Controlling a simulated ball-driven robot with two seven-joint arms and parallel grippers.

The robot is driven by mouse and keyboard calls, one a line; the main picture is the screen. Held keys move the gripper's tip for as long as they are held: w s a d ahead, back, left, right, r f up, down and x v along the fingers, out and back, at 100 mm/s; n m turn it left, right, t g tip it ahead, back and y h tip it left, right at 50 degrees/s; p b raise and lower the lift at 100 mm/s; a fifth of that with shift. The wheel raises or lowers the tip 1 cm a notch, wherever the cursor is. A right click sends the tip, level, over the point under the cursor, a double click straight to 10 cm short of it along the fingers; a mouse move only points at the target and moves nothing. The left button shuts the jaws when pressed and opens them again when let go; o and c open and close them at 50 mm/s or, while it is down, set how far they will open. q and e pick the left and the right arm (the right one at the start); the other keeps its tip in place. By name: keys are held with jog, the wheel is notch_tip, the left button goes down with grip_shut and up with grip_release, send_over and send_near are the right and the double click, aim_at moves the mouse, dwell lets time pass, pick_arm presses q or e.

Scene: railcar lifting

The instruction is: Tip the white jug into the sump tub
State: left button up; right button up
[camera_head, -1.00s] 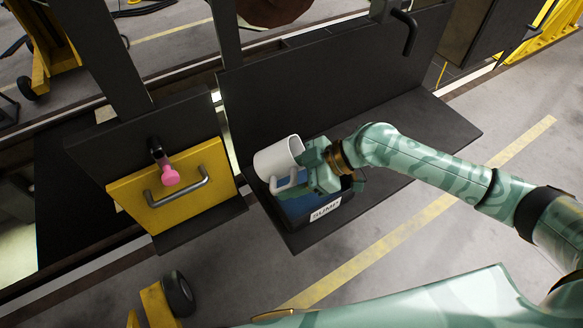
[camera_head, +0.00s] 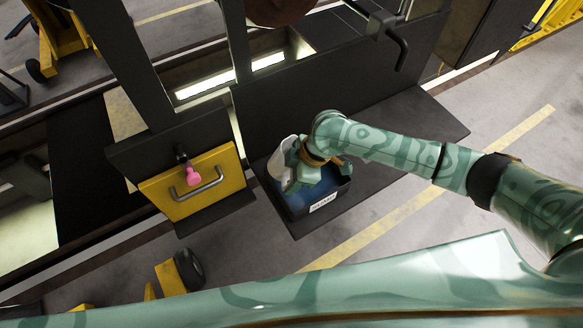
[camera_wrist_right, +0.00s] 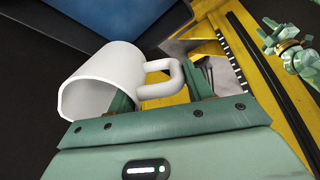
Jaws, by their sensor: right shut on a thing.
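The white jug (camera_head: 281,158) is tipped over the left part of the sump tub (camera_head: 343,190), a dark tub with a white label and a blue inside. My right gripper (camera_head: 297,178) is shut on the jug's handle, partly hidden by its own wrist. In the right wrist view the jug (camera_wrist_right: 105,82) lies on its side with its handle between the fingers (camera_wrist_right: 160,95). No stream from the mouth can be made out. A small green and gold part at the upper right there looks like my left gripper (camera_wrist_right: 287,45); its fingers are too small to read.
The tub stands on a dark shelf (camera_head: 425,120) below an upright dark panel (camera_head: 300,92). A yellow panel (camera_head: 212,165) with a grey handle and a pink knob (camera_head: 194,178) is to the left. My own green arm crosses the bottom.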

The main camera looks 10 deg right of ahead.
jog(key=shift+d+r+h+p, duration=0.1)
jog(key=shift+r+h+p, duration=0.85)
jog(key=shift+p, duration=1.3)
jog(key=shift+f+g+h, duration=0.3)
jog(key=shift+f+h, duration=0.05)
jog(key=shift+h, duration=0.4)
jog(key=shift+d+r+h, duration=0.15)
jog(key=shift+h, duration=0.55)
